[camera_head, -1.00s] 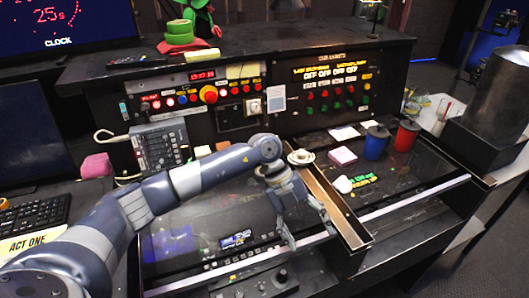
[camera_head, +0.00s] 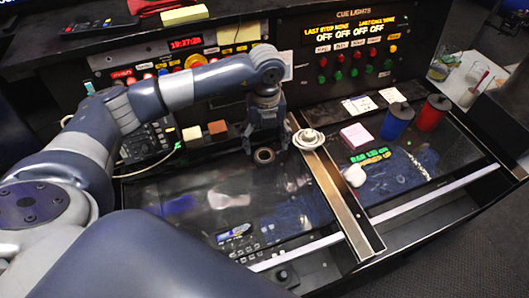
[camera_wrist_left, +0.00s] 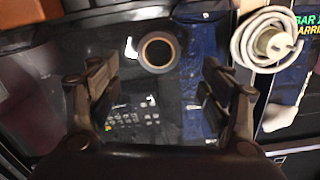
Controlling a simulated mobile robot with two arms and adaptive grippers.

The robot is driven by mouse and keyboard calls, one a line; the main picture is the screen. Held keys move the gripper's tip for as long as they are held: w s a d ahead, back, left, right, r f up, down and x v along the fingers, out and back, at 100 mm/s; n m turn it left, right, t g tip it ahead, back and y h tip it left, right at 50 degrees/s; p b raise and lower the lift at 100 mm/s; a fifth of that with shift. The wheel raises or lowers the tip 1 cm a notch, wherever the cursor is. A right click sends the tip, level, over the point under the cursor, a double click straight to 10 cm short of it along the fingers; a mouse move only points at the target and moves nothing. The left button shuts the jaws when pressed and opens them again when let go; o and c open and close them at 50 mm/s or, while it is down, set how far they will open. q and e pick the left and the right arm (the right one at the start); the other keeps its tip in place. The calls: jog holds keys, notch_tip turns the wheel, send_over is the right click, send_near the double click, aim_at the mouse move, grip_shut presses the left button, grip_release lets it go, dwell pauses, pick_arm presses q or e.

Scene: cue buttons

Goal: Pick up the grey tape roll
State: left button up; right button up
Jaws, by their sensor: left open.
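The grey tape roll (camera_head: 264,156) lies on the dark glass desk top, just in front of the console. It shows as a small ring with a dark hole. My left gripper (camera_head: 266,143) points down right at the roll and partly overlaps it in the head view. In the left wrist view the roll (camera_wrist_left: 158,51) lies whole, beyond the open fingers (camera_wrist_left: 155,85) and centred between their lines. The fingers do not visibly touch it. My right gripper is not in view.
A white coiled cable (camera_head: 309,138) sits on the metal strip (camera_head: 342,190) right of the gripper. A pink note pad (camera_head: 355,135), a blue mug (camera_head: 397,121) and a red mug (camera_head: 433,113) stand farther right. A brown block (camera_head: 217,128) is at left. Glass in front is clear.

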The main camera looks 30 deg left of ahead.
aim_at(265, 153)
pick_arm(q)
jog(key=shift+f, duration=0.6)
notch_tip(265, 153, down, 4)
jog(key=p, duration=0.2)
jog(key=shift+a+f+p, duration=0.15)
jog(key=shift+f+p, duration=0.1)
jog(key=shift+p, duration=0.1)
jog(key=shift+f, duration=0.25)
jog(key=c, duration=1)
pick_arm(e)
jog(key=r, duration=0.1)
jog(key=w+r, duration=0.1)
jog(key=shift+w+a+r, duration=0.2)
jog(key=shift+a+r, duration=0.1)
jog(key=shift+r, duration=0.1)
